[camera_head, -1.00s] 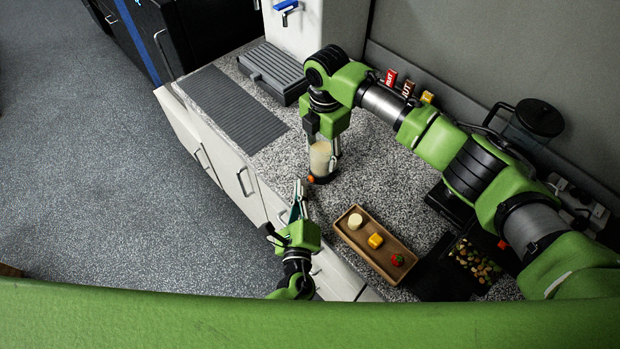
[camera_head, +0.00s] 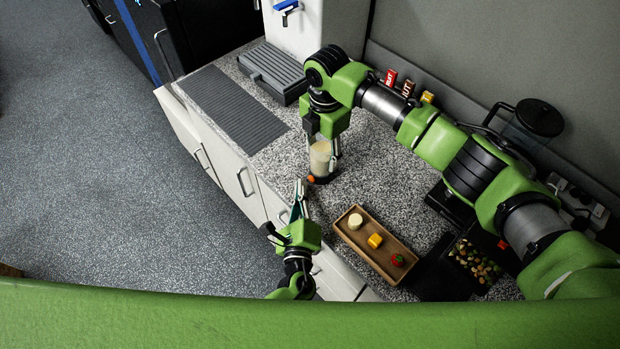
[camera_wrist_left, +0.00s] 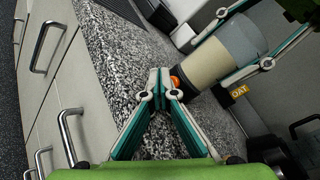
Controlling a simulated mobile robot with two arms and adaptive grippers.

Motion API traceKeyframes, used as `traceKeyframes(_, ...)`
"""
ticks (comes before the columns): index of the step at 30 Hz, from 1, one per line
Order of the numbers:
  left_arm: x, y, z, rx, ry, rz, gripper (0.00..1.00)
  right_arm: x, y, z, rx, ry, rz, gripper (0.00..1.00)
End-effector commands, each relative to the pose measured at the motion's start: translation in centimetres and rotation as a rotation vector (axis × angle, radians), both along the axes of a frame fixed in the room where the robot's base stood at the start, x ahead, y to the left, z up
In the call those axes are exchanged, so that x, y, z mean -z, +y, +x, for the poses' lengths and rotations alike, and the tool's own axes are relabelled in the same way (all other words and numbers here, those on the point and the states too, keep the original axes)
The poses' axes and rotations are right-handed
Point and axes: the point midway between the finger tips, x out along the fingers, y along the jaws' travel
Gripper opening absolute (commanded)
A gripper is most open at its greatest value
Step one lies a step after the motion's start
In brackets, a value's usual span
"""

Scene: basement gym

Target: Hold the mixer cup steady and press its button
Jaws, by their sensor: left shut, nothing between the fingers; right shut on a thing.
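The mixer cup (camera_head: 320,158) is a clear cup with a cream-coloured filling on a dark base, standing upright on the speckled counter. My right gripper (camera_head: 322,150) comes down from above and is shut around the cup; its fingers also show on both sides of the cup in the left wrist view. An orange button (camera_wrist_left: 177,82) sits low on the cup's dark base. My left gripper (camera_wrist_left: 160,78) is shut and empty, its fingertips close to the button; whether they touch it I cannot tell. In the head view the left gripper is at the counter's front edge.
A wooden tray (camera_head: 348,234) with a cream piece, a yellow cube and a red item lies right of my left gripper. A grey ribbed mat (camera_head: 235,107) and drip tray (camera_head: 272,68) lie at the back left. A clear jug (camera_head: 525,125) stands at the right.

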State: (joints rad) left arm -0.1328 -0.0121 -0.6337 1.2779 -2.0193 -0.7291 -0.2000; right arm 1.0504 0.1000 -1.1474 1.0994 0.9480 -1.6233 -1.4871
Motion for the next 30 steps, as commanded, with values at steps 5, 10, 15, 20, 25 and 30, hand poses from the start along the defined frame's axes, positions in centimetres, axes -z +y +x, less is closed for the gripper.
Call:
traceKeyframes(5, -0.03, -0.5, 0.47, 0.001, -0.002, 0.0, 0.0, 0.16, -0.1, -0.08, 0.001, 0.003, -0.003, 0.12)
traceKeyframes(10, 0.0, -0.5, 0.48, 0.001, -0.001, 0.0, 0.0, 0.16, -0.1, -0.08, 0.001, 0.003, -0.003, 0.12)
traceKeyframes(15, -0.01, -0.49, 0.49, 0.0, 0.0, 0.0, 0.0, 0.16, -0.1, -0.08, 0.001, 0.003, -0.003, 0.12)
traceKeyframes(20, -0.02, -0.58, 0.57, 0.0, 0.0, 0.0, 0.0, 0.16, -0.1, -0.08, 0.001, 0.003, -0.003, 0.12)
traceKeyframes(25, -0.01, -0.72, 0.71, 0.0, 0.0, -0.001, 0.0, 0.16, -0.1, -0.08, 0.001, 0.003, -0.003, 0.12)
traceKeyframes(30, 0.0, -0.86, 0.87, 0.0, 0.0, -0.001, 0.0, 0.15, -0.1, -0.08, 0.001, 0.003, -0.003, 0.12)
